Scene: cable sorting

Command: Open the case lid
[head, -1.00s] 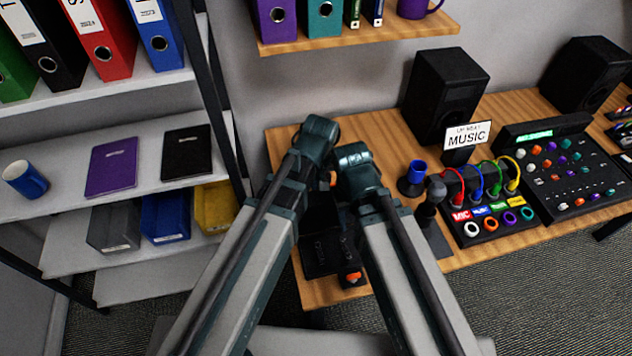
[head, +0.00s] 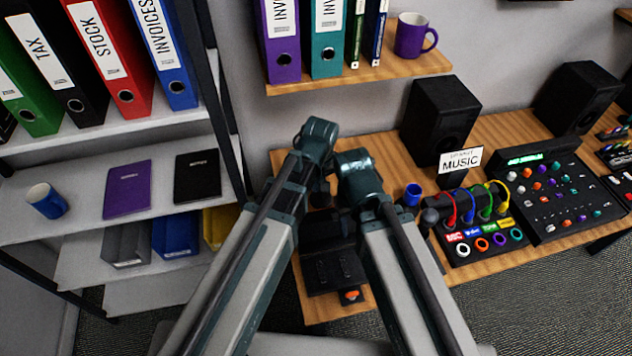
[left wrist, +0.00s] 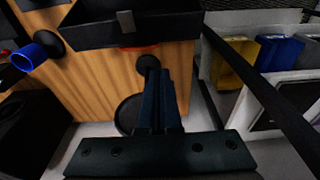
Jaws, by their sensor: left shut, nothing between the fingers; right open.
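The black case (head: 333,272) stands on the wooden desk, partly covered by my forearms in the head view. A dark panel (head: 328,232) rises at its back edge and looks like the lid tilted up; its exact angle is hidden. In the left wrist view, a black case part (left wrist: 165,28) with a small grey clasp crosses the top. My left gripper (left wrist: 162,75) is shut and empty, apart from the case; in the head view its tips (head: 320,192) are mostly hidden. My right gripper (head: 343,200) is open beside it, its fingers largely hidden by its wrist.
An orange-topped item (head: 350,296) sits before the case. To the right are a blue cup-like piece (head: 412,194), a cable panel (head: 484,240), a mixer (head: 560,190) and a speaker (head: 440,120). A shelf unit (head: 60,225) with bins stands close on the left.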

